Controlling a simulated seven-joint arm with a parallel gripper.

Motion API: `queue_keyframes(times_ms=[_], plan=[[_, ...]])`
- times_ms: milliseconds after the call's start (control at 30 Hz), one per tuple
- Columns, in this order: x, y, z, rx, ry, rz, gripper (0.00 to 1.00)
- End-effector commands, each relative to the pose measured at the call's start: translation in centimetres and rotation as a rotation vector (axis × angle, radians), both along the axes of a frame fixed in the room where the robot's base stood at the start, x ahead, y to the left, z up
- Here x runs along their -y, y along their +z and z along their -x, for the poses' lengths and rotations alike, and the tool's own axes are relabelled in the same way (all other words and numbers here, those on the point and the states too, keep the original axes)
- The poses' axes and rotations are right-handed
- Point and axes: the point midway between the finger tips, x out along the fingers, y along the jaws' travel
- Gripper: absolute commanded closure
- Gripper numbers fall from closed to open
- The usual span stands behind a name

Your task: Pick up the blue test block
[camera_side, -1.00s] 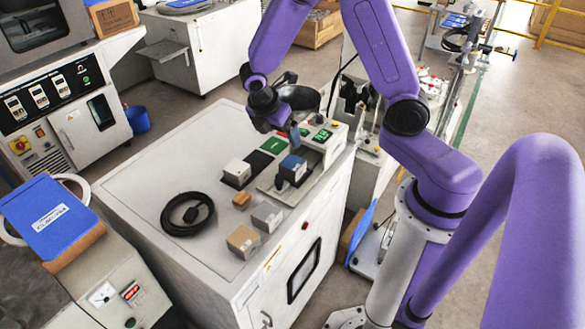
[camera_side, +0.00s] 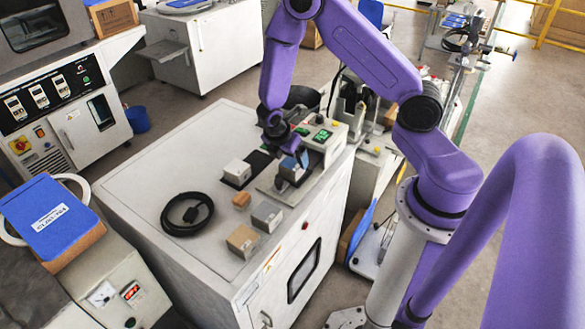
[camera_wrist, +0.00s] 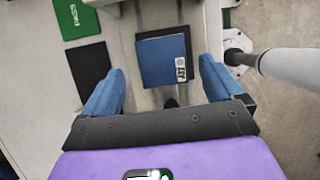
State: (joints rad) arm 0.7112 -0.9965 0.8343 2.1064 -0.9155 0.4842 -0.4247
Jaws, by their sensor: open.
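The blue test block (camera_side: 291,168) sits on a grey plate on top of the white cabinet, with a dark pad under it. In the wrist view the block's blue top (camera_wrist: 165,62) with a white label lies ahead of my gripper, between the lines of its two fingers. My gripper (camera_side: 289,150) is just above the block in the side view and partly covers it. In the wrist view my gripper (camera_wrist: 158,82) is open, with a blue finger on each side and nothing held. Whether a finger touches the block cannot be told.
A white-grey block (camera_side: 237,171) on a black pad, a small brown block (camera_side: 241,200), a grey block (camera_side: 267,215), a tan block (camera_side: 243,240) and a coiled black cable (camera_side: 187,213) lie nearby. A control box (camera_side: 322,138) stands close behind the block.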

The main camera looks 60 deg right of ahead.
Motion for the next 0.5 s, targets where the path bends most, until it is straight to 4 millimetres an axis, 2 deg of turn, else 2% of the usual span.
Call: queue_keyframes(times_ms=[300, 500], plan=[[0.9, -3.3, 0.4, -0.003, -0.002, 0.0, 0.06], [1.5, -4.8, 0.3, -0.002, -0.001, 0.0, 0.06]])
